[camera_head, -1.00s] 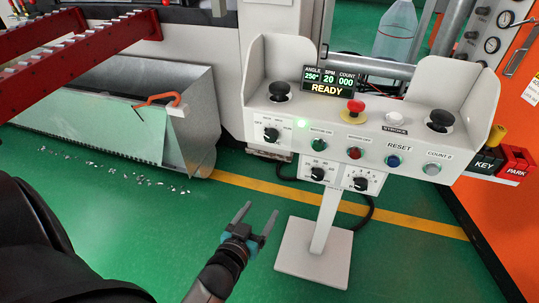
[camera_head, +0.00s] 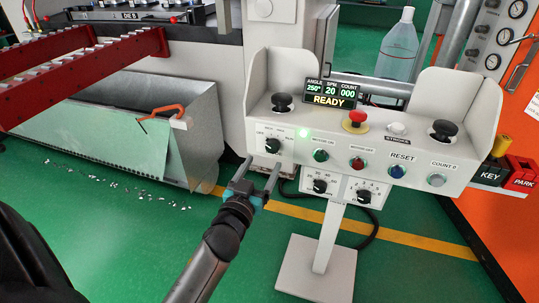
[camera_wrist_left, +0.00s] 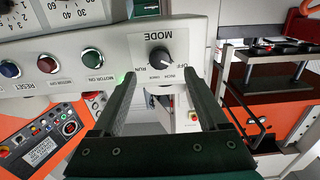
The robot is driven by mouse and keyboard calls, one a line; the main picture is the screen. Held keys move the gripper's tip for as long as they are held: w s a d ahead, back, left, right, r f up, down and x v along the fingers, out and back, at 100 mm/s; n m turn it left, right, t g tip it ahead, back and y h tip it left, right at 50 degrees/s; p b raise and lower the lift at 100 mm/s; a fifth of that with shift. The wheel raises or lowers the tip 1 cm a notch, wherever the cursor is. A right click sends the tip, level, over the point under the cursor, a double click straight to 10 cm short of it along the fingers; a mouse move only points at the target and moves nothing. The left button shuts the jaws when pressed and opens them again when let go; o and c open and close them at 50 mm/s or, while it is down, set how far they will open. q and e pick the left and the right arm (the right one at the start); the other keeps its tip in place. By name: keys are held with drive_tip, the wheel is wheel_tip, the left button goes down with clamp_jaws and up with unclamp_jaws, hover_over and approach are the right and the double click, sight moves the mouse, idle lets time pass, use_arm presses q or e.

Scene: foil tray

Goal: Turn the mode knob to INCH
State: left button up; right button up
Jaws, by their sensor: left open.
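The mode knob (camera_head: 272,146) is a black rotary knob on a white plate at the left of the control panel's front (camera_head: 330,160). It also shows in the left wrist view (camera_wrist_left: 160,58), upside down, with MODE, OFF, INCH and RUN printed around it. I cannot tell for sure which mark its pointer faces. My left gripper (camera_head: 261,165) is open and empty, just in front of and below the knob in the head view. In the left wrist view its fingers (camera_wrist_left: 160,78) stand on either side of the knob's line, apart from it. My right gripper is not in view.
A lit green button (camera_head: 320,155), a red button (camera_head: 357,163) and two lower knobs (camera_head: 320,186) are close by. A red mushroom button (camera_head: 355,118) and the READY display (camera_head: 330,93) are above. A metal bin (camera_head: 190,130) stands left; the green floor between is open.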

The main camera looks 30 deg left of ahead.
sight(272, 149)
use_arm(q)
drive_tip(key=shift+b+x, duration=0.65)
drive_tip(key=shift+x, duration=2.55)
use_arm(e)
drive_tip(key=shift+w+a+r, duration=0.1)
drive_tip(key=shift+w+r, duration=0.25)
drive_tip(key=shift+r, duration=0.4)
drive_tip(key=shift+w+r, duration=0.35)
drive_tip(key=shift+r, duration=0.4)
use_arm(q)
clamp_jaws()
